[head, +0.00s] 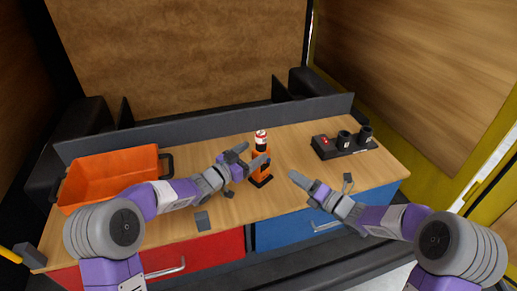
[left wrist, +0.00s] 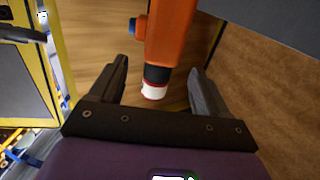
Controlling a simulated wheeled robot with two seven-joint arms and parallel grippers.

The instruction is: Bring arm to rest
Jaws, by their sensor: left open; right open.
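An orange device (head: 261,171) stands upright on a dark base on the wooden table, with a red-and-white, can-like top (head: 261,138). My left gripper (head: 249,156) is open right beside it, at its left in the head view. In the left wrist view the orange body (left wrist: 167,35), with a blue knob on its side, ends in a black band and a white-and-red end (left wrist: 154,91) between my open fingers (left wrist: 157,80). Gaps show on both sides of that end. My right gripper (head: 320,178) is open and empty above the table's front right part.
An orange bin (head: 110,174) with dark handles stands at the left. A black block with two dark cylinders (head: 345,141) and a red light sits at the back right. A small grey block (head: 202,220) lies near the front. Red (head: 205,254) and blue (head: 290,230) drawers are below.

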